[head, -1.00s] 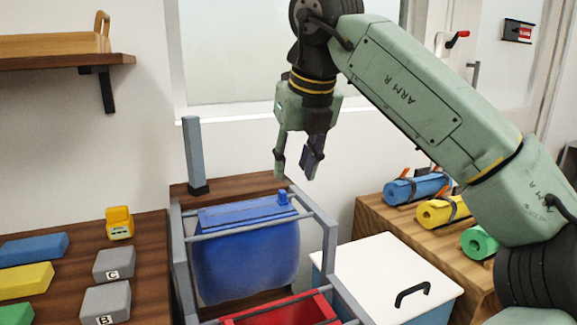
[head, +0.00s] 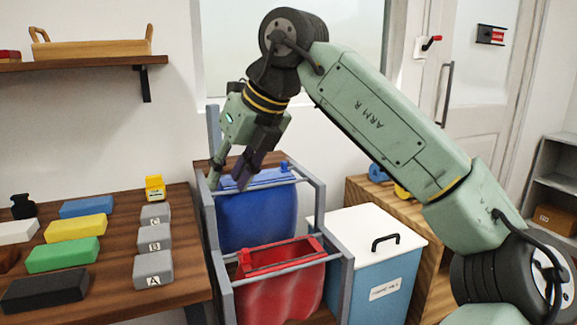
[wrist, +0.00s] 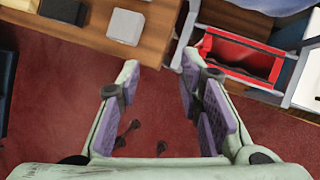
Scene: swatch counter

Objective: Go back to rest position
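My gripper (head: 229,180) is in the upper middle of the head view, pointing down and to the left above the blue bag in the rack. In the wrist view my gripper (wrist: 160,92) has its two fingers spread apart, with purple pads and nothing between them. Red floor shows between and below the fingers. My green arm comes in from the lower right of the head view, bent at the elbow.
A grey rack (head: 349,270) holds a blue bag (head: 255,212) and a red bag (head: 285,291). A table (head: 190,205) with coloured and grey lettered blocks stands left. A white-lidded bin (head: 345,229) and a wooden cabinet (head: 357,192) stand right. A shelf (head: 100,63) hangs upper left.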

